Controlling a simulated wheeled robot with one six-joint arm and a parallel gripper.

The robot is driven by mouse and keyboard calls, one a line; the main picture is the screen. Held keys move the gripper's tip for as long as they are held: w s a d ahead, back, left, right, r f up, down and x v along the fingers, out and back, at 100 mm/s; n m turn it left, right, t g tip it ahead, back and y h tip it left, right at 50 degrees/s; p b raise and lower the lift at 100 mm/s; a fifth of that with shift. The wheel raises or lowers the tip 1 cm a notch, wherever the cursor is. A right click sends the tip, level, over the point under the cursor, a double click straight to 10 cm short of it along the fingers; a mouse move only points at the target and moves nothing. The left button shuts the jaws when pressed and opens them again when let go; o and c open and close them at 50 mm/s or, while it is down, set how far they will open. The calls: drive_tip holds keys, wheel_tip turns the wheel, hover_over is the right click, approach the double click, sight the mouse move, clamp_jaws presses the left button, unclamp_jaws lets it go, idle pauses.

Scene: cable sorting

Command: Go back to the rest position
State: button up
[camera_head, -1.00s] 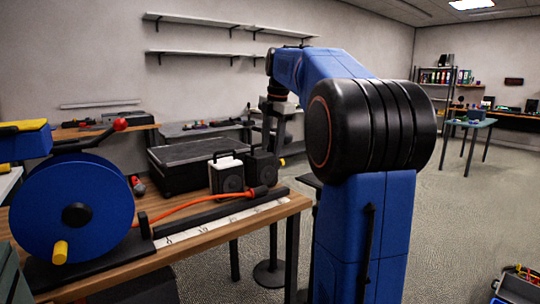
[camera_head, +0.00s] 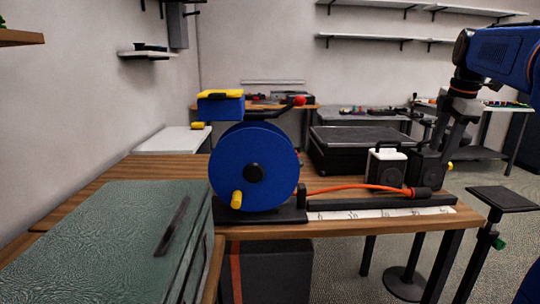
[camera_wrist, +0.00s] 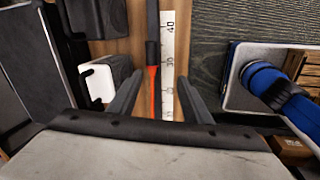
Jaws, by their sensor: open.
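My gripper (camera_wrist: 160,77) is open and empty in the wrist view, its two dark fingers apart. The orange cable (camera_wrist: 152,92) and the white ruler strip (camera_wrist: 167,50) show between and beyond the fingers. In the head view my arm comes in at the right edge, with the gripper end hanging down near the bench's right end; its fingertips are hard to make out there. The orange cable (camera_head: 350,189) runs from the blue reel (camera_head: 253,167) to a black plug (camera_head: 420,193) along the ruler strip (camera_head: 380,213).
The wooden bench (camera_head: 260,231) holds a white-and-black box (camera_head: 387,168) and a black case (camera_head: 350,146) stands behind. A green-grey cabinet (camera_head: 100,235) is at front left. A black stand (camera_head: 503,199) is at the right. In the wrist view, a blue-edged tray (camera_wrist: 238,93) lies right.

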drive_tip(key=s+a+f+m, duration=0.5)
drive_tip(key=s+a, duration=0.3)
drive_tip(key=a, duration=0.1)
drive_tip(key=s+a+f+m+t, duration=0.1)
drive_tip(key=s+a+f+m, duration=0.4)
drive_tip(key=s+f, duration=0.4)
drive_tip(key=s+a+f+m+t, duration=0.1)
drive_tip(key=s+a+f+m, duration=0.5)
drive_tip(key=s+f, duration=0.4)
wheel_tip(320, 180, down, 2)
drive_tip(key=shift+a+f, duration=0.2)
drive_tip(key=shift+a, duration=0.15)
